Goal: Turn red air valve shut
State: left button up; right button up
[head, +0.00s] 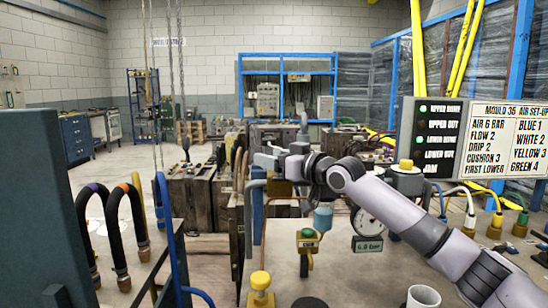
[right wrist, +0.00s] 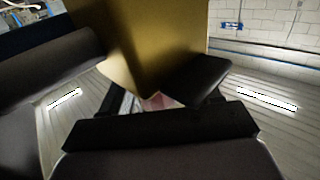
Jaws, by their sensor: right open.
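My right gripper (head: 268,157) reaches in from the right in the head view and is open above the bench, beside an upright grey pipe. A brass-coloured block (head: 279,187) sits just below it, partly covered by my wrist. In the right wrist view this block (right wrist: 140,40) fills the upper middle, very close to the dark fingers. A small pinkish-red patch (right wrist: 158,101) shows between the fingers; I cannot tell whether it is the valve's handle. No red valve handle shows clearly in the head view. My left gripper is not in view.
Hoses (head: 141,226) stand at left. A sign board (head: 475,138) is at right.

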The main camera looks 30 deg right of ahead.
jog(key=c, duration=1)
jog(key=shift+o, duration=0.2)
